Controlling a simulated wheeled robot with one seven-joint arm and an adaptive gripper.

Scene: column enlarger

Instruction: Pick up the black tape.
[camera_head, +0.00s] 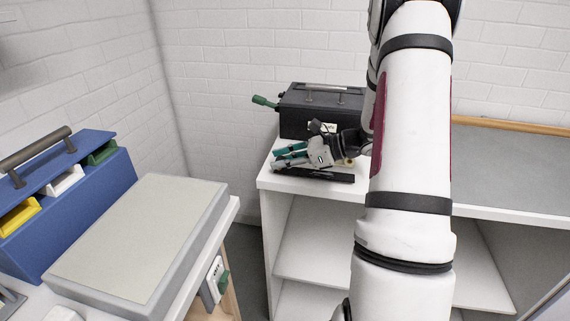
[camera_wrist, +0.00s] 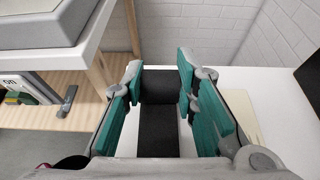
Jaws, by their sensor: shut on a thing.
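The black tape (camera_wrist: 160,88) shows in the wrist view as a dark block between my fingertips. A flat black surface (camera_wrist: 158,132) continues below it, and I cannot tell whether it is the same piece. My gripper (camera_wrist: 160,85) has its teal pads on both sides of the tape and is shut on it. In the head view my gripper (camera_head: 291,155) is low over the left end of the white shelf top. A flat black strip (camera_head: 318,175) lies just in front of and below it. The tape cannot be told apart from the gripper there.
A dark box (camera_head: 318,95) with a green handle stands behind my gripper. The white shelf unit (camera_head: 268,180) has its front edge close by. A blue case (camera_head: 70,200) and a grey flat-topped block (camera_head: 140,230) stand on the left bench. My arm hides part of the grey surface at right.

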